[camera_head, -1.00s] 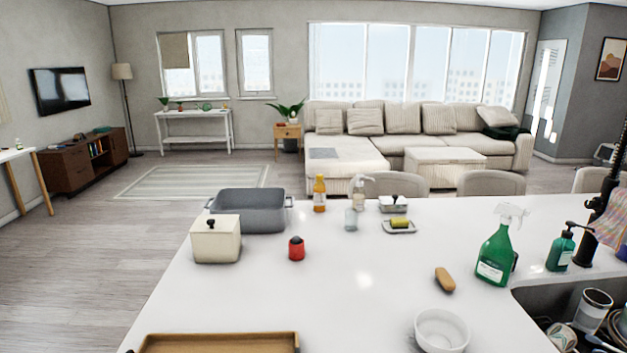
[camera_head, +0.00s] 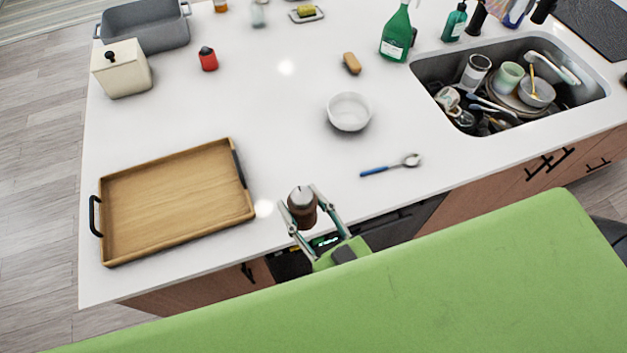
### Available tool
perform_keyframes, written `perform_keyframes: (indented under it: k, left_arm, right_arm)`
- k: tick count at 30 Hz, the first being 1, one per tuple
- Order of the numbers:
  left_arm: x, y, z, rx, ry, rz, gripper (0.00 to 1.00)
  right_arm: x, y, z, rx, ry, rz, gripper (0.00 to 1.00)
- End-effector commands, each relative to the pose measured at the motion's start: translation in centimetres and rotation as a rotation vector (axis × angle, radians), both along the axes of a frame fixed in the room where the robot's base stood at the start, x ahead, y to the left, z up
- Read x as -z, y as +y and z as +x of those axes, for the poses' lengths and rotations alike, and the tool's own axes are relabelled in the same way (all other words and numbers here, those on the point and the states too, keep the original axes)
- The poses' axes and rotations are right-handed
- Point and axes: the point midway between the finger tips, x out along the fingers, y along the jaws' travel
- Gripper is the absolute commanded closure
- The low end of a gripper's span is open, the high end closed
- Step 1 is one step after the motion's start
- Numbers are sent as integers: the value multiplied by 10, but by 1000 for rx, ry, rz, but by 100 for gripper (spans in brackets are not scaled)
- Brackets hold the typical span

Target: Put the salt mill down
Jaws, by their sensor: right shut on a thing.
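The salt mill (camera_head: 303,208) has a brown body and a pale silvery top. My right gripper (camera_head: 305,205) is shut on it, with a finger on either side. The mill looks roughly upright and shows at the front edge of the white counter (camera_head: 290,150), right of the wooden tray. I cannot tell whether its base touches anything, as its lower part is hidden by the gripper. My left gripper is not in view.
A wooden tray (camera_head: 175,205) with black handles lies to the left. A white bowl (camera_head: 349,112) and a blue-handled spoon (camera_head: 390,166) are further right. A sink (camera_head: 425,68) full of dishes is at the right. Counter between tray and spoon is clear.

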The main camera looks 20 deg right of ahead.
Motion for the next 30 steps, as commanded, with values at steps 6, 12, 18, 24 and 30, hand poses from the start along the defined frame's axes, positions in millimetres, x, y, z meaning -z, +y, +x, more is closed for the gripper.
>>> perform_keyframes:
  k: [6,12,18,24,30]
  left_arm:
    - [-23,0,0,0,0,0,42]
    - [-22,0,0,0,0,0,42]
    - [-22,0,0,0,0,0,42]
    - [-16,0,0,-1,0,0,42]
    - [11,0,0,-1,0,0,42]
  right_arm:
    - [-10,20,-7,-49,-4,2,88]
    - [-9,23,-9,-56,-4,2,88]
    - [-8,22,-8,-55,-4,2,88]
    - [8,5,18,-56,-8,-2,88]
    - [33,-23,59,-56,-10,-4,88]
